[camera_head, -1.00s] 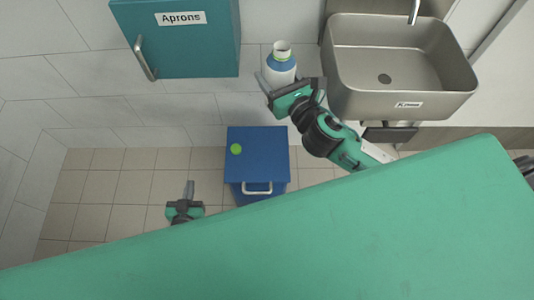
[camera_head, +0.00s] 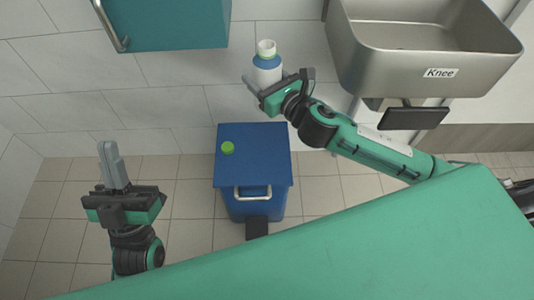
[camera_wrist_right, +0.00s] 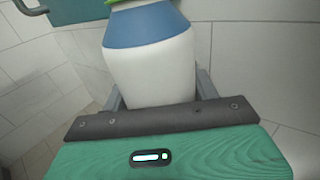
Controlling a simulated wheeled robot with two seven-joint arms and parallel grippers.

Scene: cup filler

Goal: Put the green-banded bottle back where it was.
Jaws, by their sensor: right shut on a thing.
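A white bottle (camera_head: 267,62) with a blue band shows upright in the head view, in front of the tiled wall. My right gripper (camera_head: 277,80) is shut on the bottle, one finger on each side of its lower part. In the right wrist view the bottle (camera_wrist_right: 150,75) stands between the fingers; a bit of bright green shows at its top, which the frame cuts off. Its underside is hidden. My left gripper (camera_head: 112,165) is at the left, its fingers close together, empty and away from everything.
A blue bin (camera_head: 258,140) with a round green spot or cap (camera_head: 227,147) on its lid stands below. A steel sink (camera_head: 430,73) labelled "Knee", with a black knee plate (camera_head: 413,118), is at the right. A teal cabinet (camera_head: 175,22) hangs upper left.

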